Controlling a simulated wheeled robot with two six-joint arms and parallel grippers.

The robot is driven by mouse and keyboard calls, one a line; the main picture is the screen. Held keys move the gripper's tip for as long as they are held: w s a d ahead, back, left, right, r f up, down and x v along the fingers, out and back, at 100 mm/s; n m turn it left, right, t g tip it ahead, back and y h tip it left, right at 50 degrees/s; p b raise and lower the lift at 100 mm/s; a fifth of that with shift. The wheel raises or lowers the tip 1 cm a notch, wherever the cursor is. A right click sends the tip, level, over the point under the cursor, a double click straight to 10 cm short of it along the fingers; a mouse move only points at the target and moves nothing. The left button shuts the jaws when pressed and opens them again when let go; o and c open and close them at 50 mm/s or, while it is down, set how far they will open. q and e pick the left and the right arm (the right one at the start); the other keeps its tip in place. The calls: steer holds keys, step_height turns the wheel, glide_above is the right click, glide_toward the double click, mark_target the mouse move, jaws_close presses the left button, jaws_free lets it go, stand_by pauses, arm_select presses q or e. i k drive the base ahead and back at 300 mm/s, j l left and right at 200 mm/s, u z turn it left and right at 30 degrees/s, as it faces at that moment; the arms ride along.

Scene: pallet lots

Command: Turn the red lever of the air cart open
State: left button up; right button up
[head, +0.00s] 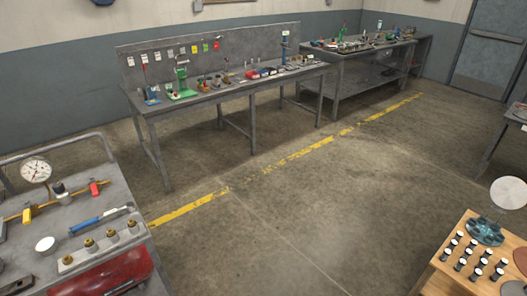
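The air cart (130,262) appears to be the grey cart at the left edge of the head view, cut off by the frame. A yellow pipe (60,203) runs across its top. A round white gauge (36,170) stands upright behind the pipe. Neither of my grippers is in view.
A wooden table (437,278) stands at lower right. Workbenches (225,95) line the back wall. The middle floor is clear.

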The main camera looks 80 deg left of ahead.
mark_target(94, 189)
steer(key=k+u, duration=0.1)
steer(key=u, duration=1.75)
steer(key=l+u, duration=0.15)
steer(key=u, duration=2.2)
steer(key=l, duration=0.1)
